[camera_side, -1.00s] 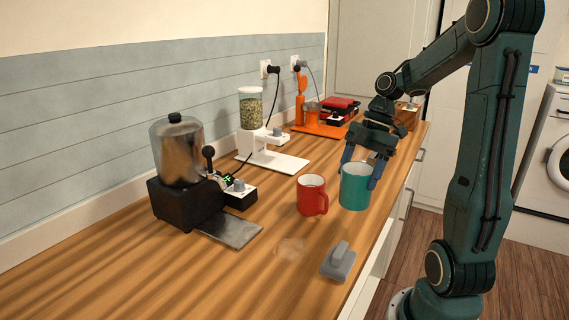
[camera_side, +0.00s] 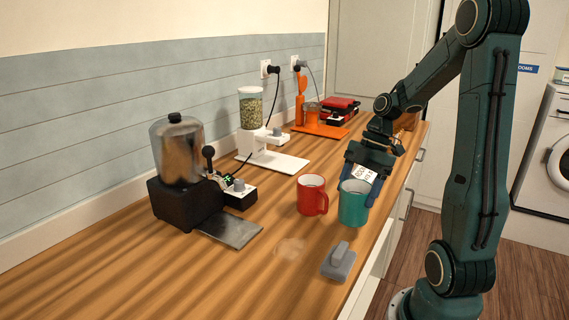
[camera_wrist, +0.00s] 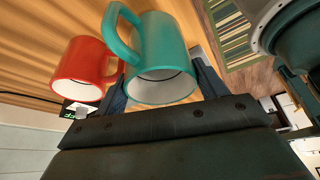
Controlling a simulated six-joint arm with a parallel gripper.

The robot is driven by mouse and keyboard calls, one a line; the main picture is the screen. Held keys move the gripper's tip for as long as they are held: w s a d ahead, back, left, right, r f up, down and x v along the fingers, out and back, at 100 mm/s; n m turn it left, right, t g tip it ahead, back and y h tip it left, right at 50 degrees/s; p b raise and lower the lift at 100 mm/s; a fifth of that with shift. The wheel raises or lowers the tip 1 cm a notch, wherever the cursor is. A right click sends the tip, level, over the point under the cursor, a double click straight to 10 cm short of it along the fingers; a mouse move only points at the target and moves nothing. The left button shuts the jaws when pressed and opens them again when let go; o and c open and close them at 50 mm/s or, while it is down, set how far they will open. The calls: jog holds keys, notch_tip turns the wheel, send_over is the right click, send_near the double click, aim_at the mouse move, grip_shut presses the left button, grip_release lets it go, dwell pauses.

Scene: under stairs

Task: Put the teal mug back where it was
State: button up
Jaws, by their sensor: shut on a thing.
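The teal mug (camera_side: 353,206) is upright near the counter's front edge in the side view. My gripper (camera_side: 361,188) is shut on it, with the blue fingers on either side of its upper part. In the wrist view the teal mug (camera_wrist: 158,45) sits between the fingers, its open rim facing the camera and its handle toward the upper left. I cannot tell from these frames whether its base touches the counter. A pale round mark (camera_side: 290,248) shows on the wood to the left and nearer the camera.
A red mug (camera_side: 311,197) stands close left of the teal mug, its handle toward it. A grey block with a handle (camera_side: 338,262) lies nearer the camera. A coffee machine (camera_side: 185,165), a white grinder (camera_side: 252,130) and an orange stand (camera_side: 318,128) line the wall.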

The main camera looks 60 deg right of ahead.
jog(key=shift+f, duration=1.7)
jog(key=shift+f, duration=0.1)
jog(key=o, duration=1.4)
jog(key=shift+f, duration=0.1)
jog(key=shift+v, duration=3.95)
jog(key=shift+a, duration=0.1)
